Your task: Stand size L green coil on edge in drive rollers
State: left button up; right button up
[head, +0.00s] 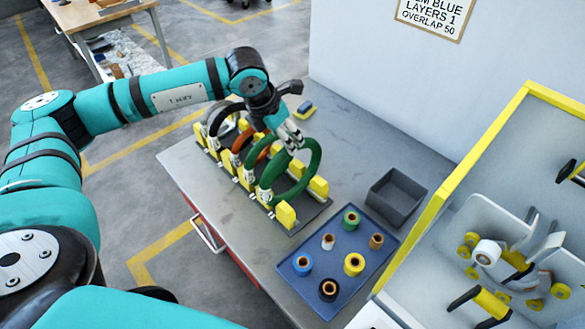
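A green coil (316,176) stands on edge in a rack with yellow blocks (286,214) on the grey table. My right gripper is out of view.
A black coil (211,122) and an orange coil (237,140) stand in the same rack. A blue tray (330,275) holds several tape rolls. A dark grey bin (397,198) lies between rack and machine. The machine's yellow-edged frame (440,198) rises beside the table.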

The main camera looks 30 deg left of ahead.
pick_arm(q)
jog(key=shift+w+d+f+p, duration=0.2)
jog(key=shift+f+p, duration=0.4)
jog(key=shift+f, duration=0.05)
jog(key=p+x, duration=0.1)
jog(key=x, duration=0.2)
jog(key=shift+w+f+p, duration=0.2)
jog(key=shift+f+p, duration=0.15)
jog(key=shift+w+f, duration=0.1)
jog(key=shift+f, duration=0.25)
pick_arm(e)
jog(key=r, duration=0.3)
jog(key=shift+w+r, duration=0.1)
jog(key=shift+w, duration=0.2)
pick_arm(q)
jog(key=shift+c, duration=0.4)
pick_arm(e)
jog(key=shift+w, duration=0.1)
pick_arm(q)
jog(key=c, duration=0.7)
grip_shut()
jog(key=shift+w+r, duration=0.1)
jog(key=shift+r, duration=0.05)
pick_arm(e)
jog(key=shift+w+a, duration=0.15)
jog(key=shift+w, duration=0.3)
